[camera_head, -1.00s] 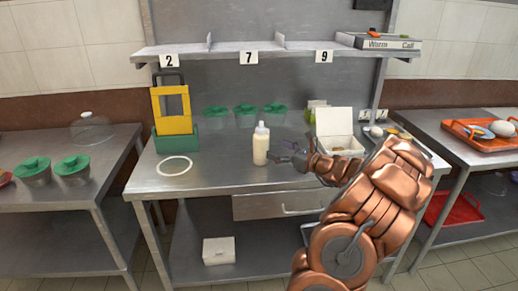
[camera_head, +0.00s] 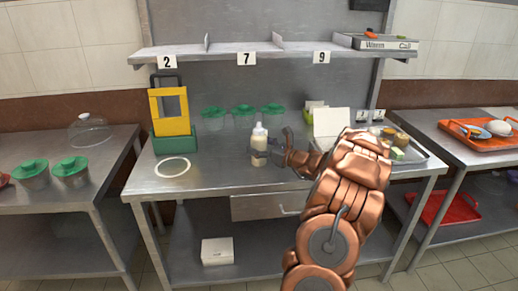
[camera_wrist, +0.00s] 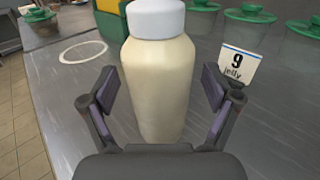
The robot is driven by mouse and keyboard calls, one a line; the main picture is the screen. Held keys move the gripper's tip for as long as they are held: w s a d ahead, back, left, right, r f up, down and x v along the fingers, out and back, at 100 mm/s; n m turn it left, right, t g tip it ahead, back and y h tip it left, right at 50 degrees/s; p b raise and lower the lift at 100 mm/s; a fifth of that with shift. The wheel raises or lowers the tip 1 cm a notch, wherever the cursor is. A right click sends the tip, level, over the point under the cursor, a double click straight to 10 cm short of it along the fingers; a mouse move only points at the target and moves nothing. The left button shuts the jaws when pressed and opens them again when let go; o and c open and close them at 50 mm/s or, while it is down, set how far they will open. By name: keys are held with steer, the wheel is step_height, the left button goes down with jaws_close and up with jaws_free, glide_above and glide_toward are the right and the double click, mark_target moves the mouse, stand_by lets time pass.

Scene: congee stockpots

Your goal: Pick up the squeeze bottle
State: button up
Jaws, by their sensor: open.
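The squeeze bottle (camera_head: 260,136) is cream-coloured with a white cap and stands upright on the steel table. In the wrist view the bottle (camera_wrist: 158,85) fills the middle, between the two fingers of my gripper (camera_wrist: 160,95). The fingers are open, one on each side, with a visible gap to the bottle on the left and right. In the head view my gripper (camera_head: 262,153) is at the bottle's lower half, reaching in from the right. The bottle's base is partly hidden by the gripper.
A yellow and green stand (camera_head: 173,112) and a white ring (camera_head: 173,167) are to the left. Green-lidded containers (camera_head: 243,116) stand behind the bottle. A white open box (camera_head: 331,124) is to the right. A card reading "9 jelly" (camera_wrist: 238,65) shows near the right finger.

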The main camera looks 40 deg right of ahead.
steer(key=c, duration=0.9)
